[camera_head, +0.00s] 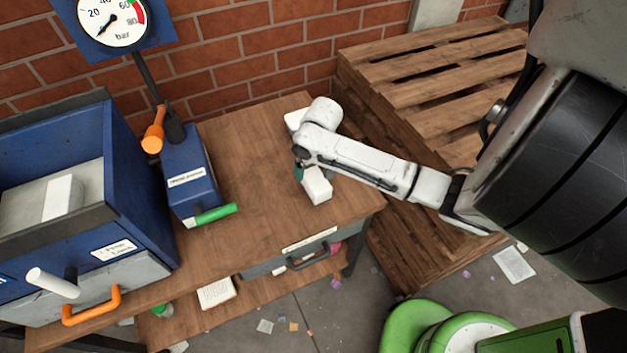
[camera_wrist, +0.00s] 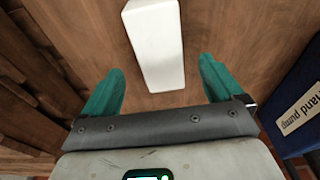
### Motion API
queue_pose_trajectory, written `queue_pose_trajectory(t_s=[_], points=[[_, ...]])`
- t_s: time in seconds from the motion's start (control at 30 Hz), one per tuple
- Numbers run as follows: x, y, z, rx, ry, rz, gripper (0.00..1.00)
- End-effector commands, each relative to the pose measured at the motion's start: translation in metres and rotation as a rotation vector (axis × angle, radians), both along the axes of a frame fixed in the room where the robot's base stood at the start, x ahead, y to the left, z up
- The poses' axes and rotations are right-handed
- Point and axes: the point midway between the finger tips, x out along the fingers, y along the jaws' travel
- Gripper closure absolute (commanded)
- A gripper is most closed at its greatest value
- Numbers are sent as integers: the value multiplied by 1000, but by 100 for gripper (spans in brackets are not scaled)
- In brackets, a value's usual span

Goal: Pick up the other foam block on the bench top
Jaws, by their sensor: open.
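A white foam block (camera_head: 317,186) lies on the wooden bench top (camera_head: 255,150), near its right front part. In the wrist view the long white block (camera_wrist: 155,45) reaches from the top edge down to between the two teal fingers. My gripper (camera_wrist: 161,68) is open, with a finger on either side of the block's near end and a gap at each side. In the head view my gripper (camera_head: 299,172) points down beside the block, mostly hidden by my white wrist. A white shape behind the wrist is partly hidden, and I cannot tell what it is.
A blue hand pump (camera_head: 190,180) with a green handle stands left of the gripper. A blue machine (camera_head: 140,190) with a gauge (camera_head: 113,20) is further left. Stacked wooden pallets (camera_head: 440,70) stand close right of the bench. The bench middle is clear.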

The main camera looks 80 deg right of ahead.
Motion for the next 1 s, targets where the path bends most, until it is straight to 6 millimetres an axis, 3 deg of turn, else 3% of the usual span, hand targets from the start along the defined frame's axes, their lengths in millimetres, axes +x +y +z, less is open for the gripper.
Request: queue_pose_trajectory(t_s=[0.63,1.0], points=[[7,-8,-66,-2,3,3,6],[8,-9,-73,-2,0,3,8]])
